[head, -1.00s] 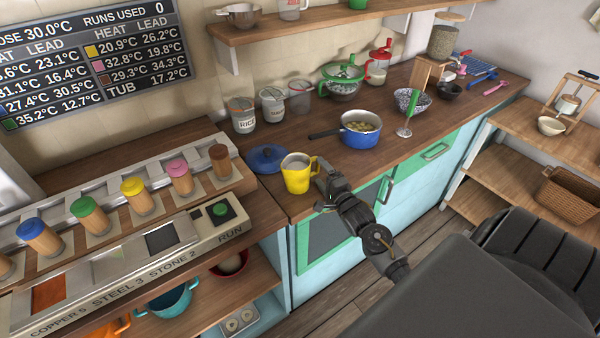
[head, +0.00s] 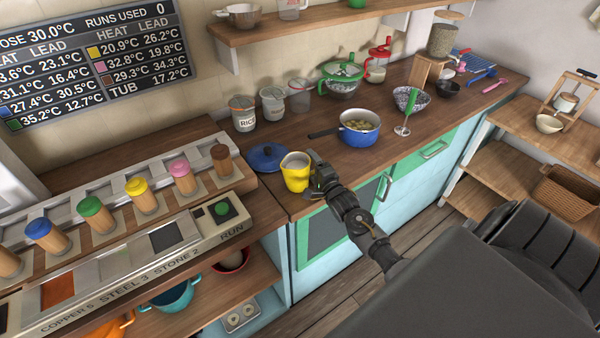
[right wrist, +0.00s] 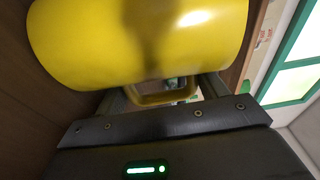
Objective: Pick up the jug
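The yellow jug (head: 295,180) stands near the front left of the wooden counter and looks slightly tilted in the head view. My right gripper (head: 315,189) is at its right side. In the right wrist view the jug's body (right wrist: 140,45) fills the top, and its handle lies between the two fingers of my right gripper (right wrist: 165,95). The fingers look shut on the handle from both ends. I cannot tell whether the jug's base is off the counter. My left gripper is not in view.
Canisters (head: 243,117) stand behind. A stand with coloured-topped pegs and a RUN button (head: 222,208) is to the left.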

